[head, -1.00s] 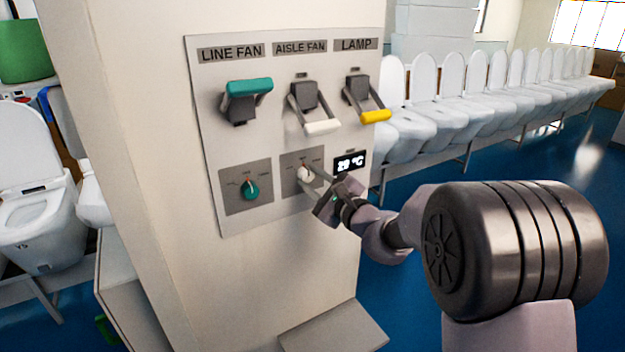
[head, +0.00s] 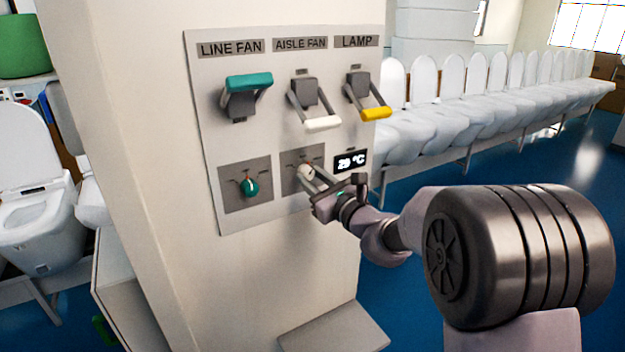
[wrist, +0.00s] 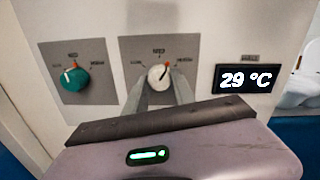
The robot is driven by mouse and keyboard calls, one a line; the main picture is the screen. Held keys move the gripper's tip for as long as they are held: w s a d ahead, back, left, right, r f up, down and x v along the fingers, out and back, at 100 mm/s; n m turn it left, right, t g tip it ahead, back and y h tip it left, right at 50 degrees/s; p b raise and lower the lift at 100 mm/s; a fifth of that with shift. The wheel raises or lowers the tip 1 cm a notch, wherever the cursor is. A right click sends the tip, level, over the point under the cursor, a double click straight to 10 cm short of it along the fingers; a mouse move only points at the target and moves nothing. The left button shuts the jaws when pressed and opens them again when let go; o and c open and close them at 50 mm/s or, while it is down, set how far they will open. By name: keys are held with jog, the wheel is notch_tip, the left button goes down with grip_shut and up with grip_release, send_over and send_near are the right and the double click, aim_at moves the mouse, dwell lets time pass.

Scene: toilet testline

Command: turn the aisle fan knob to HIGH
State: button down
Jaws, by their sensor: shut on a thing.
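The aisle fan knob (head: 304,171) is a small white knob on a grey plate under the AISLE FAN label (head: 300,45). In the wrist view the white knob (wrist: 158,76) sits between my two fingertips, its red mark toward the upper right. My gripper (head: 309,174) is shut on this knob. The scale words around it are too small to read surely. Above it, the white-handled aisle fan lever (head: 322,124) points down.
The green line fan knob (head: 250,187) is just left, below a raised teal lever (head: 249,83). A yellow lamp lever (head: 376,114) hangs down at right. A display (wrist: 247,79) reads 29 °C. Rows of white toilets (head: 480,95) stand behind on blue floor.

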jog(key=m+p, duration=0.1)
jog(key=m, duration=0.4)
jog(key=shift+a+f, duration=0.1)
jog(key=shift+m, duration=0.3)
dwell(0.4)
jog(key=c, duration=1)
grip_release()
jog(key=shift+c, duration=0.2)
jog(key=shift+s, duration=0.1)
jog(key=b+v, duration=0.5)
jog(key=v, duration=1.2)
jog(key=shift+s+f, duration=0.2)
jog(key=shift+s, duration=0.05)
